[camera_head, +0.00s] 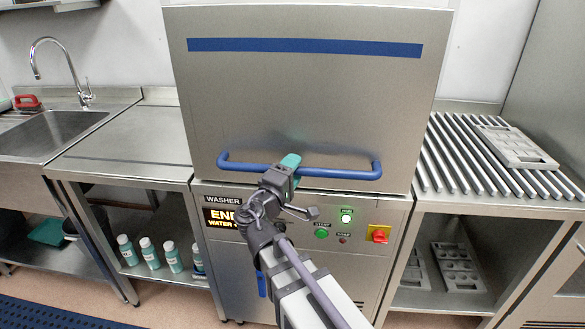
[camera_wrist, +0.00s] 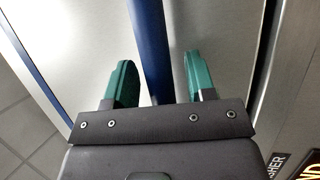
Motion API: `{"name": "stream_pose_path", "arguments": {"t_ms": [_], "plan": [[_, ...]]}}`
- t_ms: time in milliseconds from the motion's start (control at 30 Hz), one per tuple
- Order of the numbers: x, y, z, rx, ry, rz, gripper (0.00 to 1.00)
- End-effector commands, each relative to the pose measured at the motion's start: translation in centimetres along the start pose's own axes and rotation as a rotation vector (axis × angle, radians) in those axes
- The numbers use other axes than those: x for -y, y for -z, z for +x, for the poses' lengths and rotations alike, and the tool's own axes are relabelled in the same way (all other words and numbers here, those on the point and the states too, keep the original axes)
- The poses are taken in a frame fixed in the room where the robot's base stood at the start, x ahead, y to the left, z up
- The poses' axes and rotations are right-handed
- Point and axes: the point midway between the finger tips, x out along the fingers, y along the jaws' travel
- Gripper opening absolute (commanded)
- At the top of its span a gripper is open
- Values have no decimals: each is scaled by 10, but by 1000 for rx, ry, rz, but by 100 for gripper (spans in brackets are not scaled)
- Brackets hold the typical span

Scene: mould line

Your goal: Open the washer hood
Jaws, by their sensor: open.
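The washer hood (camera_head: 305,100) is a large steel box with a blue stripe, standing down on the washer body (camera_head: 230,275). A blue bar handle (camera_head: 340,173) runs across its lower front. My gripper (camera_head: 289,165) is at the middle of the handle. In the wrist view my gripper (camera_wrist: 160,85) has its two green fingers apart, one on each side of the blue handle (camera_wrist: 152,50), with gaps on both sides. My arm hides part of the washer's front panel, whose display reads "END" (camera_head: 220,215).
The panel has a lit green lamp (camera_head: 346,215) and a red-yellow switch (camera_head: 379,234). A steel counter with a sink (camera_head: 50,130) stands at left, with several bottles (camera_head: 148,252) below. A slatted rack (camera_head: 460,160) at right holds a grey mould tray (camera_head: 520,147).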

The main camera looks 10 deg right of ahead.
Motion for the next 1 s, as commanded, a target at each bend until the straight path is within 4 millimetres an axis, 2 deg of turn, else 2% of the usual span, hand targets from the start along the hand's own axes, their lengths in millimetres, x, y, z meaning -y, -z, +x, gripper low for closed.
{"name": "stream_pose_path", "arguments": {"t_ms": [200, 700, 1000], "plan": [[0, 0, 0, 0, 0, 0, 49], [0, 0, 0, 0, 0, 0, 1], [-1, 0, 0, 0, 0, 0, 0]]}}
